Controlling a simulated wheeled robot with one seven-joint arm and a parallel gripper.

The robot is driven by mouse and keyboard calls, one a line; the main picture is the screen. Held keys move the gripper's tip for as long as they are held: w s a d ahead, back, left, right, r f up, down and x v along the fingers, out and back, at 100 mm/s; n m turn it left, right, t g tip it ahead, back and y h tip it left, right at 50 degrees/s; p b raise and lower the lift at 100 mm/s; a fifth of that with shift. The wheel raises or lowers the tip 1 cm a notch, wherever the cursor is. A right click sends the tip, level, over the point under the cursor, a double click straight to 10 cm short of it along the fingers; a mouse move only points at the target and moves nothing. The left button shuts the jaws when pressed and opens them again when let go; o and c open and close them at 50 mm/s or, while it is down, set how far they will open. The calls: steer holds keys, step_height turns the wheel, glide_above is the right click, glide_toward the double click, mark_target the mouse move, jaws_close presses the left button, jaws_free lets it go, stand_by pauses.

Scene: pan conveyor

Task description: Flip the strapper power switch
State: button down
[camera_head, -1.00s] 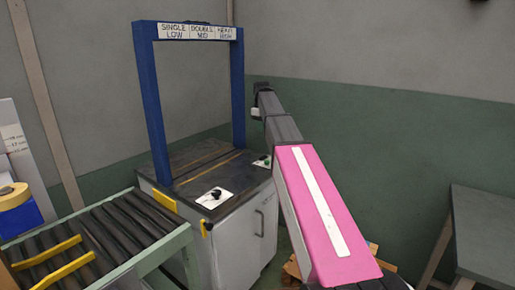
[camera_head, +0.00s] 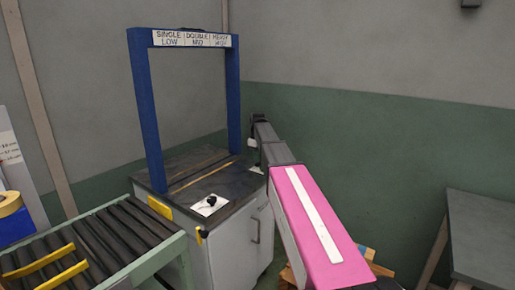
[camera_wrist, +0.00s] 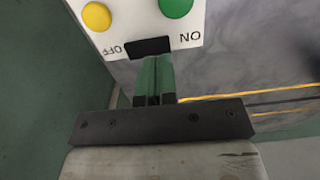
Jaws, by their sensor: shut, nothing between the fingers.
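The strapper is a cabinet with a dark top (camera_head: 185,170) and a blue arch (camera_head: 147,110). In the wrist view, its white switch panel (camera_wrist: 112,40) carries a black power switch (camera_wrist: 148,46) between the OFF and ON labels, which appear upside down. A yellow button (camera_wrist: 97,16) and a green button (camera_wrist: 175,7) sit beyond the switch. My gripper (camera_wrist: 154,62) is shut and empty, its green fingertips right at the switch's near edge. I cannot tell whether they touch it. In the head view, my arm hides most of the panel (camera_head: 256,169).
A white plate with a black knob (camera_head: 211,201) is on the strapper's front corner. A roller conveyor (camera_head: 95,245) with yellow guides stands at the left. A grey table (camera_head: 485,235) is at the right. The green wall (camera_head: 330,150) rises behind my arm.

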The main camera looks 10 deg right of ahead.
steer(key=shift+f, duration=1.15)
steer(key=shift+s+a+f, duration=0.1)
steer(key=shift+s+f, duration=0.05)
steer(key=shift+f, duration=0.05)
steer(key=shift+w, duration=0.2)
steer(key=shift+w+d+r, duration=0.35)
steer(key=shift+w+d, duration=0.1)
steer(key=shift+d, duration=0.15)
steer(key=shift+r, duration=0.1)
